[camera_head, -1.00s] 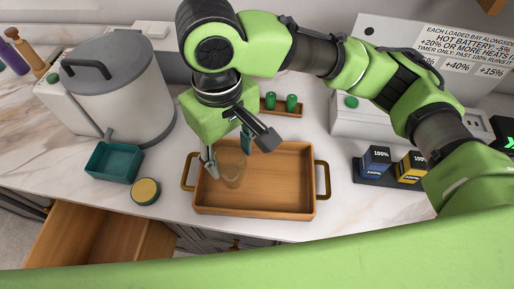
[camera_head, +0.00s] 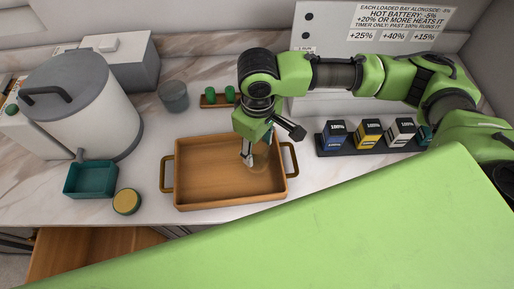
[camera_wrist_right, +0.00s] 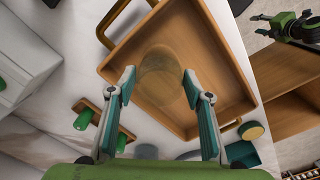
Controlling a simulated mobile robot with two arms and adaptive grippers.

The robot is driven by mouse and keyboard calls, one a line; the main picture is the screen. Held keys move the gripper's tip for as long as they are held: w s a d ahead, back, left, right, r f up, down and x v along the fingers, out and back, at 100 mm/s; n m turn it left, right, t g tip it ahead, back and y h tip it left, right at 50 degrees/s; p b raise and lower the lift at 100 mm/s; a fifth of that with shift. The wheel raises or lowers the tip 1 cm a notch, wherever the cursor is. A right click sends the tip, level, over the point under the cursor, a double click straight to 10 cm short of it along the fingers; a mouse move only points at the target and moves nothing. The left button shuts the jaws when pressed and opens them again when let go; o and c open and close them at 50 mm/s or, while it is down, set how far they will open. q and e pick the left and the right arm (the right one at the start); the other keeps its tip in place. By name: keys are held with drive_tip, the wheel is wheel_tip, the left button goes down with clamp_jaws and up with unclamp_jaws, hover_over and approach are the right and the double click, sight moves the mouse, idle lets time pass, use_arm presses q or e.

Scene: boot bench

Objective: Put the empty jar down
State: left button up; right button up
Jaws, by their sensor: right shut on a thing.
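The empty jar is clear glass (camera_head: 262,160) and faint against the wood. It is in my right gripper (camera_head: 254,156), over the right part of the wooden tray (camera_head: 181,189). In the right wrist view, the jar (camera_wrist_right: 158,77) shows between the two fingertips of my right gripper (camera_wrist_right: 157,85), with the tray's floor behind it. I cannot tell whether the jar's base touches the tray. My left gripper (camera_wrist_right: 285,22) shows small at the top right of the right wrist view; its jaw opening is unclear. The tray holds nothing else that I can see.
A teal bin (camera_head: 91,181) and a yellow-topped round tin (camera_head: 127,201) stand left of the tray. A large lidded pot (camera_head: 82,105) is behind them. A grey canister (camera_head: 173,96) and a small rack (camera_head: 209,101) stand behind the tray. Several batteries (camera_head: 369,133) stand to the right.

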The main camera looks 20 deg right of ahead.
use_arm(q)
drive_tip(key=shift+s+a+r, duration=0.15)
drive_tip(key=shift+s, duration=0.6)
use_arm(e)
drive_tip(key=shift+a+f, duration=0.1)
drive_tip(key=shift+f, duration=1.05)
drive_tip(key=o, duration=1.2)
drive_tip(key=shift+f, duration=0.15)
use_arm(q)
drive_tip(key=shift+w, duration=0.2)
use_arm(e)
drive_tip(key=shift+o, duration=0.2)
drive_tip(key=shift+r, duration=0.45)
wheel_tip(320, 180, up, 12)
drive_tip(key=shift+f+b, duration=0.25)
drive_tip(key=shift+b, duration=0.6)
use_arm(q)
drive_tip(key=shift+f, duration=0.9)
